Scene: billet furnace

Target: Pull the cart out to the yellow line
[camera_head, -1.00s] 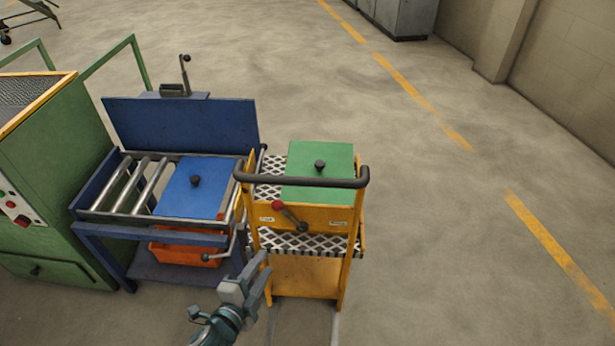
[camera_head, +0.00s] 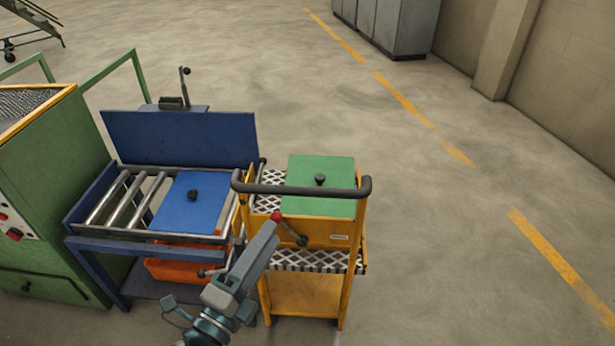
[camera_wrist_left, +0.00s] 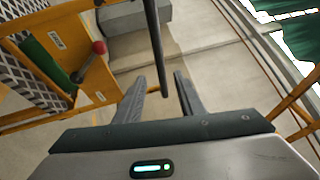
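The yellow cart (camera_head: 308,295) stands beside the blue roller table, with a dark handlebar (camera_head: 310,191) across its near side and a red-knobbed lever (camera_head: 277,216) below it. A green plate with a black knob (camera_head: 320,180) lies on the cart's top. The dashed yellow line (camera_head: 560,262) is on the floor to the right. My left gripper (camera_head: 268,236) is in front of the cart, near the lever. In the left wrist view my left gripper (camera_wrist_left: 160,88) is open, and the dark handlebar (camera_wrist_left: 153,40) reaches between its fingertips; contact is unclear. My right gripper is out of view.
The blue roller table (camera_head: 150,243) with a blue plate (camera_head: 190,205) stands close to the cart's left, an orange bin (camera_head: 180,268) below. A green machine (camera_head: 55,170) is further left. Grey cabinets (camera_head: 400,25) stand at the back. Floor between cart and line is clear.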

